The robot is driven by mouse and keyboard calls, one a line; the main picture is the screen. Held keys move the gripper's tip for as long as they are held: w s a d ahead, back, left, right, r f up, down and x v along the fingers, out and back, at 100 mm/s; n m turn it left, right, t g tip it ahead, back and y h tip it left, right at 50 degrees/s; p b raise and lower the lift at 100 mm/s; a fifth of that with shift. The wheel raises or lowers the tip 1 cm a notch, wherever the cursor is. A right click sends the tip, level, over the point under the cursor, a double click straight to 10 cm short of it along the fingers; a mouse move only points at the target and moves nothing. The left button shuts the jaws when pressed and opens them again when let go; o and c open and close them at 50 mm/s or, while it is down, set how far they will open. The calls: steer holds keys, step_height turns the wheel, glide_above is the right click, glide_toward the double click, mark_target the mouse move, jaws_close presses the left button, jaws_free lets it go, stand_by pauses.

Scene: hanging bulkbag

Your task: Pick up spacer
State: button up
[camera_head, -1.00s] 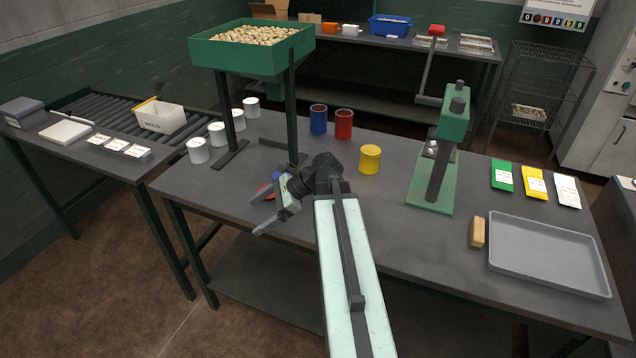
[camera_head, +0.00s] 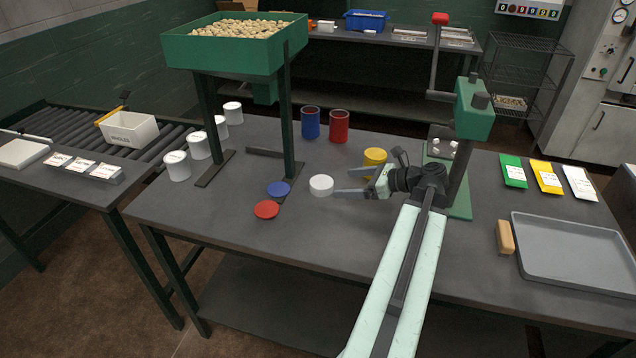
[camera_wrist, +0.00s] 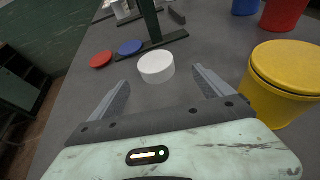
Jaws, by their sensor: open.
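A short white disc (camera_head: 321,185), which looks like the spacer, lies flat on the dark grey table (camera_head: 300,225). My gripper (camera_head: 343,182) is open and empty, to the right of the disc and pointing left at it. In the wrist view the white disc (camera_wrist: 156,67) is just ahead of the fingertips (camera_wrist: 160,78), roughly centred between them. I cannot tell whether a finger touches it.
A blue disc (camera_head: 278,189) and a red disc (camera_head: 266,210) lie left of the white disc, by the green hopper stand's foot. A yellow can (camera_head: 375,157) stands close to my gripper. A green press (camera_head: 474,110) is at the right.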

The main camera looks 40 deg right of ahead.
mark_target(330, 184)
steer(key=b+x, duration=0.1)
steer(key=x, duration=0.1)
steer(key=shift+w+a+f, duration=0.1)
steer(key=shift+w+f, duration=0.1)
steer(key=shift+w, duration=0.15)
steer(key=shift+w+a+f, duration=0.1)
steer(key=shift+w+a, duration=0.15)
steer(key=shift+a, duration=0.05)
steer(key=b+x, duration=0.1)
steer(key=x, duration=0.3)
steer(key=shift+w+a, duration=0.1)
steer(key=shift+a, duration=0.1)
steer(key=c, duration=1.8)
